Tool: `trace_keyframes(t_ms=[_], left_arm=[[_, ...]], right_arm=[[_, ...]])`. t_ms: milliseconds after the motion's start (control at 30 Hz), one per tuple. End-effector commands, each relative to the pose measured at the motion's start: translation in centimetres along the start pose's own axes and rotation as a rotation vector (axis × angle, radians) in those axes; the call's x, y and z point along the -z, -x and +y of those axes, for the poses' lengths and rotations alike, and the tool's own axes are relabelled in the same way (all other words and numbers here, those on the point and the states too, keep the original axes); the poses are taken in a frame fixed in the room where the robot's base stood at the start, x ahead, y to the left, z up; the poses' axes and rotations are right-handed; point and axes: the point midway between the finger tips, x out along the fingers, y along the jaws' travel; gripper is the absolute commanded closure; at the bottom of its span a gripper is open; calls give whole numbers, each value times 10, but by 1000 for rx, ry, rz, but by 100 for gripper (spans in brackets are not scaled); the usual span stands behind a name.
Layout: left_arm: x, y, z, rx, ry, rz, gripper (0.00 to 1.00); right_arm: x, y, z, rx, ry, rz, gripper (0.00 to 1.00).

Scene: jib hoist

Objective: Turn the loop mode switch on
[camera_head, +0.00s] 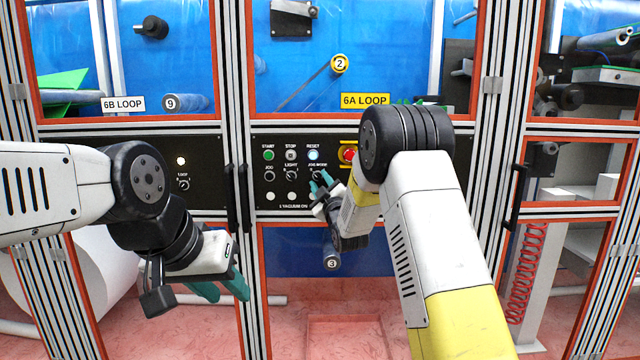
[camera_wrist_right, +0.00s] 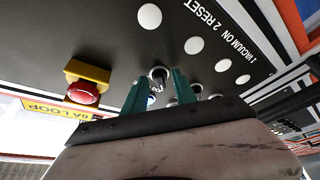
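A dark control panel (camera_head: 262,180) carries labelled buttons and knobs. A rotary switch (camera_head: 317,174) sits under a small label ending in MODE, whose first word is hard to read. My right gripper (camera_head: 321,184) is at this switch and partly hides it. In the right wrist view, the switch (camera_wrist_right: 158,73) shows between the tips of the two teal fingers (camera_wrist_right: 160,78). The fingers are apart, and I cannot tell if they touch it. Another rotary switch (camera_head: 183,184), labelled LOOP, is on the left panel. My left gripper (camera_head: 222,288) is open and empty, below the left panel.
A red emergency button (camera_head: 348,154) on a yellow base sits close to the right gripper and also shows in the wrist view (camera_wrist_right: 84,91). Black door handles (camera_head: 244,198) stick out between the panels. Framed windows enclose rollers.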

Motion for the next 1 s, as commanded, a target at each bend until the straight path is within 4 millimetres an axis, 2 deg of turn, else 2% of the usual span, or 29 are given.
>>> trace_keyframes(t_ms=[33,167,667,1000], left_arm=[[0,0,0,0,0,0,64],[0,0,0,0,0,0,64],[0,0,0,0,0,0,64],[0,0,0,0,0,0,64]], right_arm=[[0,0,0,0,0,0,76],[0,0,0,0,0,0,100],[0,0,0,-19,-45,1,100],[1,0,-4,-108,-261,1,100]])
